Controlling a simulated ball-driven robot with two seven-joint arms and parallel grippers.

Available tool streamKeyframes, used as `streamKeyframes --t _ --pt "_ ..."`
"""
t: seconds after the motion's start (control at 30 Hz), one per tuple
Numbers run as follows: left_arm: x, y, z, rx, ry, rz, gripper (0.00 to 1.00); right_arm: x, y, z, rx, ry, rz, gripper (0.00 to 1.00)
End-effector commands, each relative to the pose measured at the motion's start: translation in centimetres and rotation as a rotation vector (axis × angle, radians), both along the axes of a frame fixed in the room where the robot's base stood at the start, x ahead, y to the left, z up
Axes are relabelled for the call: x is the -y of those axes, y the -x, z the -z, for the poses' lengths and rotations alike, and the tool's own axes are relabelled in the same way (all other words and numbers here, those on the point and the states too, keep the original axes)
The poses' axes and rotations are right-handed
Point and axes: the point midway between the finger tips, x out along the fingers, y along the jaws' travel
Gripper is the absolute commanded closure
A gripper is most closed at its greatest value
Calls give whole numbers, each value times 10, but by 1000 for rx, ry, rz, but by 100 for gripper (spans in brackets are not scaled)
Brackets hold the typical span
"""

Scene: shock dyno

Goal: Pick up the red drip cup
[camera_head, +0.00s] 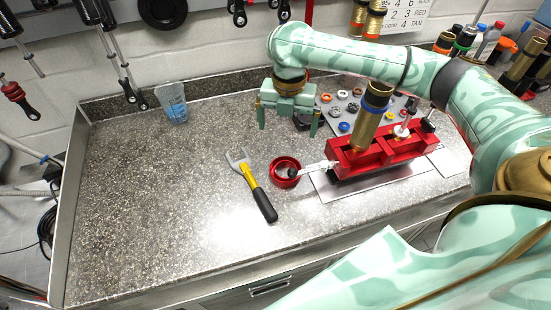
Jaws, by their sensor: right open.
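The red drip cup (284,183) is a small round open cup standing on the speckled grey counter, near the middle of the picture. A clear nozzle-like piece with a dark tip reaches over its right side from the red fixture. My right gripper (288,131) is open and points down, with its two fingers spread apart. It shows farther back than the cup, and nothing shows between its fingers. My left gripper is not in view.
A yellow and black wrench (259,194) lies just left of the cup. A red fixture (385,153) holding a bronze cylinder (369,122) stands close on the right. A blue measuring cup (172,103) stands at the back left. The counter's left side is clear.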

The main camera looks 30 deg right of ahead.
Motion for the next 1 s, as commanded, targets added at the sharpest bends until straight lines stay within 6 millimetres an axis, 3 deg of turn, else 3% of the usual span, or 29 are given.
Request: streamKeyframes --t 0.33,0.43,0.63,0.9,1.0 --pt "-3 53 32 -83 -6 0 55 -1 -2 87 -9 -2 0 0" --pt "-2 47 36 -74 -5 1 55 -1 -3 101 -8 -2 1 0" --pt "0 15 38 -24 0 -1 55 -1 -3 112 -5 -2 0 0" --pt "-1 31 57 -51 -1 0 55 -1 -7 154 -8 0 1 0" --pt "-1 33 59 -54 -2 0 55 0 -7 161 -4 0 -1 0"
